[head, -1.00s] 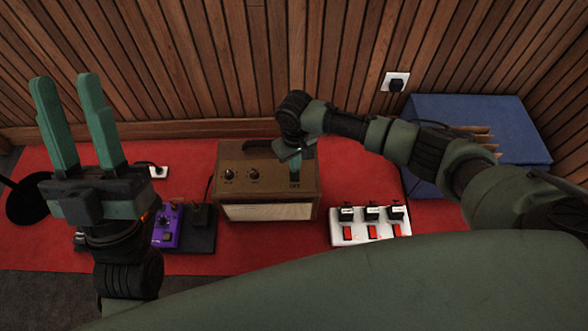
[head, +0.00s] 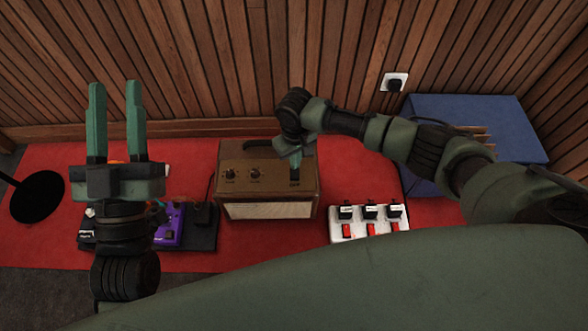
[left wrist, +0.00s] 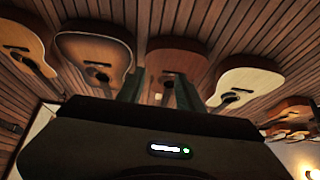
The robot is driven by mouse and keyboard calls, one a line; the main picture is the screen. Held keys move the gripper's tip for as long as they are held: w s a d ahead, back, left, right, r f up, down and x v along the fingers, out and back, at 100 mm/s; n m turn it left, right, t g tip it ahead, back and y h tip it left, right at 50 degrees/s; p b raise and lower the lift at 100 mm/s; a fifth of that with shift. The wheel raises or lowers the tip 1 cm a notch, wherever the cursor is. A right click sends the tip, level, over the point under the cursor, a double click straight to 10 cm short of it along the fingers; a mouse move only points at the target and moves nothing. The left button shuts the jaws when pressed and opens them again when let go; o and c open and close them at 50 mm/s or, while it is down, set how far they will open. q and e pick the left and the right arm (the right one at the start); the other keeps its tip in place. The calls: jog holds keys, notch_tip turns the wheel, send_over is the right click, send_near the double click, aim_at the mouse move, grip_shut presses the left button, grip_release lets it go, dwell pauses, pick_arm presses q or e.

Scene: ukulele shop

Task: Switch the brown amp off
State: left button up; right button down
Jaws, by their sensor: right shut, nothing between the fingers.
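The brown amp (head: 232,180) stands on the red mat, with two dark knobs and a dark switch plate marked OFF (head: 294,184) on its sloping top panel. My right gripper (head: 295,162) is shut and points down at the upper end of that plate. The fingers and wrist cover the switch, so I cannot tell its position or whether they touch it. My left gripper (head: 116,90) is open and empty, pointing up at the left, away from the amp. Its fingers also show in the left wrist view (left wrist: 157,92).
Left of the amp is a pedal board with a purple pedal (head: 170,228). Right of it is a white switch box (head: 348,236) with red switches. A blue case (head: 480,110) stands at the back right. Guitars (left wrist: 178,62) hang on the slatted wall in the left wrist view.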

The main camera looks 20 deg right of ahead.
jog(key=shift+r+p, duration=0.3)
pick_arm(q)
jog(key=shift+w+f+g+y, duration=0.3)
jog(key=shift+f+g, duration=0.25)
jog(key=shift+f, duration=0.3)
jog(key=shift+w+f+g+y, duration=0.15)
jog(key=shift+w+f+g, duration=0.3)
jog(key=shift+f, duration=0.35)
jog(key=shift+w+f+g+y, duration=0.3)
jog(key=shift+f+g, duration=0.3)
jog(key=shift+f, duration=0.25)
pick_arm(e)
jog(key=shift+r, duration=0.2)
